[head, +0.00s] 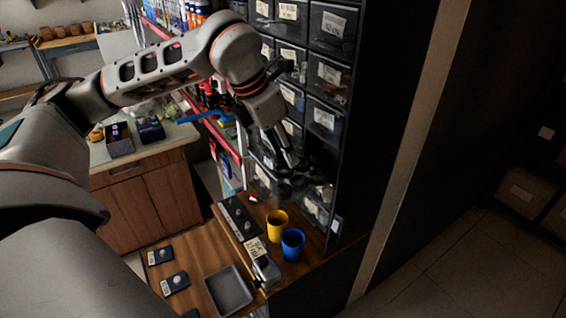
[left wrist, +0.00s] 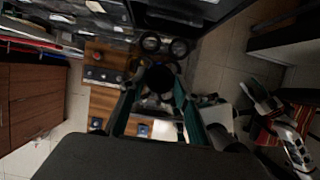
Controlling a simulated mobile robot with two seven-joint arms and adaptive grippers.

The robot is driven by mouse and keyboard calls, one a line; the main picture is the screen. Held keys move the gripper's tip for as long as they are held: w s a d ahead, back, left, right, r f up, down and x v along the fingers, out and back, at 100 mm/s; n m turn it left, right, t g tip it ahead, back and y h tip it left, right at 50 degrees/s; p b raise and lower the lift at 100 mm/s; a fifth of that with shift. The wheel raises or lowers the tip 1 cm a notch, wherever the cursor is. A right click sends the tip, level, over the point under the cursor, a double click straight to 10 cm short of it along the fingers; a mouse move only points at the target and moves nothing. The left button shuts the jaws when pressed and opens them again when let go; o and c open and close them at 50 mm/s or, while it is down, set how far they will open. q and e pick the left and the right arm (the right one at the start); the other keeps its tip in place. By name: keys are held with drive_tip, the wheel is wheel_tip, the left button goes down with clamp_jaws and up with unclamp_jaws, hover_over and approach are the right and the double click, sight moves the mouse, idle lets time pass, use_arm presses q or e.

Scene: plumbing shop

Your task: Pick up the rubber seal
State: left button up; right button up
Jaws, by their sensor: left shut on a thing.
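My left gripper (head: 284,160) reaches down in front of the drawer rack, above the wooden bench. It also shows in the left wrist view (left wrist: 160,88), its two fingers shut on a small dark round thing, which looks like the rubber seal (left wrist: 160,77). The seal is dark and blurred there, so its exact shape is hard to tell. In the head view I cannot clearly make out the seal near the fingertips.
A yellow cup (head: 277,226) and a blue cup (head: 292,245) stand on the wooden bench below the gripper. A grey tray (head: 229,290) lies at its front. The dark drawer rack (head: 326,98) rises close beside my left arm. Open floor (head: 470,265) lies to the right.

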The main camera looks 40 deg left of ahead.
wheel_tip(320, 180, up, 2)
drive_tip(key=shift+w+p, duration=0.15)
drive_tip(key=shift+p, duration=0.65)
drive_tip(key=c, duration=0.4)
use_arm(q)
wheel_tip(320, 180, up, 15)
use_arm(e)
drive_tip(key=shift+o, duration=0.2)
use_arm(q)
drive_tip(key=shift+s, duration=0.1)
